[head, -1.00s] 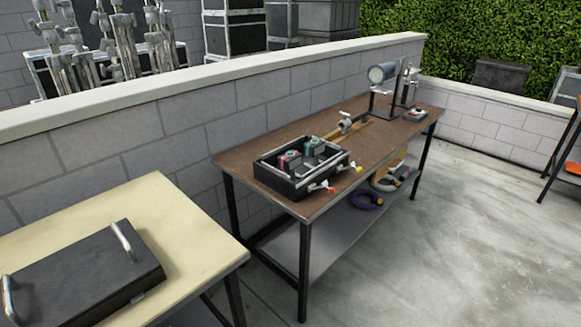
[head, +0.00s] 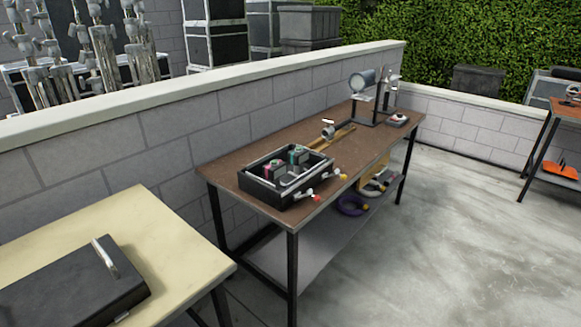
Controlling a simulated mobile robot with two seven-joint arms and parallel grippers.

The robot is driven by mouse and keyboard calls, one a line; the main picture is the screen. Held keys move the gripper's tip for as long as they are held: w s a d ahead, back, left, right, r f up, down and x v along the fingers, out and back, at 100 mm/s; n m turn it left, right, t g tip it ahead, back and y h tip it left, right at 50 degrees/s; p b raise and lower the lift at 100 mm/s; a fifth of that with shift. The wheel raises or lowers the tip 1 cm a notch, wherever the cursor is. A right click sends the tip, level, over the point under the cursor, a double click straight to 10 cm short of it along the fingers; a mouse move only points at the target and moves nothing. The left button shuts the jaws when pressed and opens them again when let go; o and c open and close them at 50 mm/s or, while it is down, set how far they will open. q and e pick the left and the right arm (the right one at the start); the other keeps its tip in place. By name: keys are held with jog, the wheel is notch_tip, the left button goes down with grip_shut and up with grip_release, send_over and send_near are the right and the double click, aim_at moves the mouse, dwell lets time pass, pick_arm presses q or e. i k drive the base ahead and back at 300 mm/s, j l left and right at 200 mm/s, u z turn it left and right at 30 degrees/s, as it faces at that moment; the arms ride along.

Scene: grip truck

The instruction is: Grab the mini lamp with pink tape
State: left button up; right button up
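A black open tray (head: 262,189) sits on the near end of the brown workbench. Inside it are small items, one with a pink or red part (head: 268,167) and one with a teal part (head: 302,154). They are too small to tell whether either is a mini lamp with pink tape. Small clamps with red and yellow ends (head: 312,195) lie at the tray's right side. Neither of my grippers is in view.
The brown workbench (head: 225,177) stands along a grey block wall (head: 120,170). A cylindrical lamp on a stand (head: 362,80) is at its far end. A cream table (head: 150,235) with a black case (head: 75,285) is at front left. Concrete floor (head: 440,230) is open at right.

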aim_at(274, 172)
jog(key=i+l+u, duration=0.1)
jog(key=i+l, duration=0.4)
jog(key=i+l+u, duration=0.15)
jog(key=i+l, duration=0.35)
jog(key=l, duration=0.2)
